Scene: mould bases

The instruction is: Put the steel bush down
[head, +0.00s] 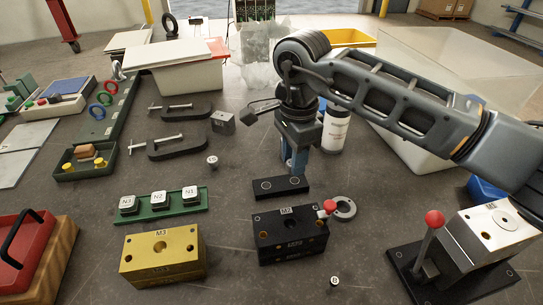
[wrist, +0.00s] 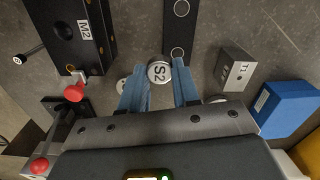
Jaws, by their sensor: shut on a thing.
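The steel bush (wrist: 158,72), a short silver cylinder marked S2, sits between the blue fingers of my gripper (wrist: 160,88) in the wrist view. My gripper is shut on it. In the head view my gripper (head: 298,165) points down just behind the black plate (head: 280,188), and the bush is hard to make out there. The black plate also shows in the wrist view (wrist: 180,32), with two ringed round marks. The bush appears beside its near end; I cannot tell its height above the plate or table.
A black mould base (head: 290,236) and a yellow one (head: 162,255) stand in front. A grey ring (head: 343,208) lies beside the black base. Small silver cylinders stand on the table (head: 212,161) and in front (head: 334,282). A can (head: 335,130) is close behind my gripper.

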